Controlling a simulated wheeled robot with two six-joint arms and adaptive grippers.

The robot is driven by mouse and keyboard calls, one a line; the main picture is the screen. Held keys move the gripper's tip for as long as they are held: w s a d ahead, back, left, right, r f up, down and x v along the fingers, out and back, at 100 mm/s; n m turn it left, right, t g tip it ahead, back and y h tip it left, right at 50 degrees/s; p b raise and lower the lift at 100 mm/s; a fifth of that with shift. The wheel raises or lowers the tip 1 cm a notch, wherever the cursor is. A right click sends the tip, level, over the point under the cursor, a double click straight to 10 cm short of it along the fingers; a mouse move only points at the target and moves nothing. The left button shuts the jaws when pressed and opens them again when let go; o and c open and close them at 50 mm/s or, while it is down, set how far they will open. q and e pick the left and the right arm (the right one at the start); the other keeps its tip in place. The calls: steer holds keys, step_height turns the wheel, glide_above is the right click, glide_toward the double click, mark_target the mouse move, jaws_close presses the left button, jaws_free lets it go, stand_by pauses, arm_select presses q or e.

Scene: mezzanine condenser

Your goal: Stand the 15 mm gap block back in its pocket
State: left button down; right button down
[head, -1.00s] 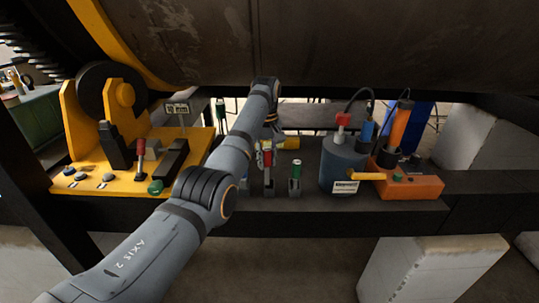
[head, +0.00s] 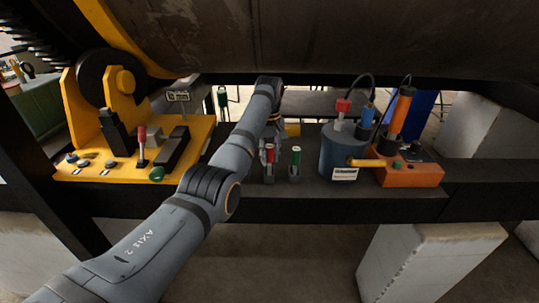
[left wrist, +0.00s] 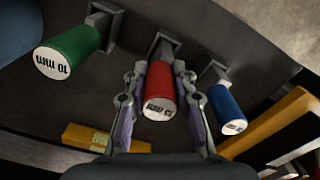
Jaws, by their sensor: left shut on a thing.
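The red gap block (left wrist: 159,88) is between the two fingers of my left gripper (left wrist: 164,100) in the left wrist view, which are shut on it. Its end label is upside down and hard to read. A dark square pocket (left wrist: 163,44) shows at its far end; I cannot tell whether the block is fully seated. In the head view the red block (head: 269,158) stands about upright, its top close to level with the green block, and my left gripper (head: 270,148) is around it. My right gripper is not in view.
The green 10 mm block (left wrist: 70,52) and a blue block (left wrist: 228,106) stand close on either side. A yellow piece (left wrist: 105,138) lies nearby. To the right in the head view are a blue-grey cylinder (head: 342,155) and an orange box (head: 412,174); a yellow stand (head: 95,168) is left.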

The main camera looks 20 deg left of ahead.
arm_select(q)
steer(key=shift+f, duration=0.3)
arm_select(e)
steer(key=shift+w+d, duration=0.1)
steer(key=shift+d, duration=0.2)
arm_select(q)
steer(key=c, duration=1)
jaws_free()
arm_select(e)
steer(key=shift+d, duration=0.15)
arm_select(q)
steer(key=shift+f, duration=0.1)
step_height(320, 180, up, 12)
steer(key=shift+a, duration=0.1)
